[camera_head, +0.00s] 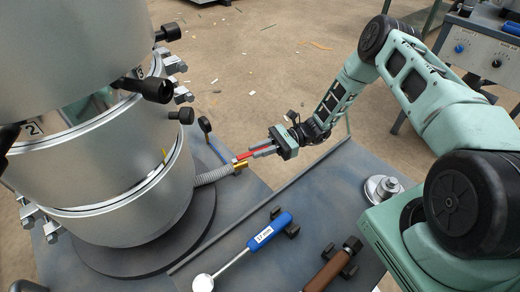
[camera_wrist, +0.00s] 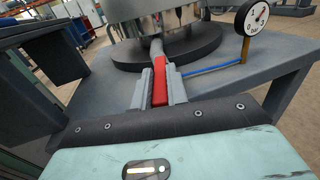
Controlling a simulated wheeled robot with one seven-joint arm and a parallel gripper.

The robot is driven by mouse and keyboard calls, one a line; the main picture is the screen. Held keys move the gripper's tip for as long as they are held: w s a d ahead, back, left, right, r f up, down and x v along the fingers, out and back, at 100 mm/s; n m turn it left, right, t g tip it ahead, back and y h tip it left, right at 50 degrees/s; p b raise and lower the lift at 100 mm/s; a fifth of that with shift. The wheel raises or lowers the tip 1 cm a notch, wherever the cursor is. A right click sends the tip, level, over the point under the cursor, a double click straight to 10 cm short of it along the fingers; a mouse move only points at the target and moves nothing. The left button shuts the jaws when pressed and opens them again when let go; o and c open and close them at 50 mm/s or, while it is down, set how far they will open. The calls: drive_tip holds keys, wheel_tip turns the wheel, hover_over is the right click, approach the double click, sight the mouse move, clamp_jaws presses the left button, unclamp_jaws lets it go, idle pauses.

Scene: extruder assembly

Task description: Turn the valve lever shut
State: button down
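The red valve lever (camera_head: 245,155) sits at the brass valve (camera_head: 240,167) on the end of a grey ribbed hose. My gripper (camera_head: 262,150) reaches in from the right, with the red lever between its two grey fingers. In the wrist view the lever (camera_wrist: 159,88) fills the gap between the fingers, which look closed against its sides. The lever points roughly along the line of the hose (camera_wrist: 157,47). The brass valve is hidden behind the lever and fingers in the wrist view.
The large metal vessel (camera_head: 110,190) stands on a dark round base at left. A gauge (camera_wrist: 252,16) with a blue hose is beside it. A blue-handled tool (camera_head: 268,232), a brown-handled tool (camera_head: 332,270) and a metal disc part (camera_head: 382,188) lie on the grey table (camera_head: 215,262).

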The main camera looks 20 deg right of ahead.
drive_tip(key=s+m+t+p, duration=0.1)
drive_tip(key=t+p, duration=0.1)
drive_tip(key=s+m+t+p, duration=0.1)
drive_tip(key=m+t+p, duration=0.1)
drive_tip(key=shift+t, duration=0.4)
drive_tip(key=c, duration=1.4)
unclamp_jaws()
drive_tip(key=shift+d, duration=0.1)
drive_tip(key=v, duration=1.7)
drive_tip(key=shift+s+d+r, duration=0.1)
drive_tip(key=shift+s+r, duration=0.05)
drive_tip(key=shift+r, duration=0.15)
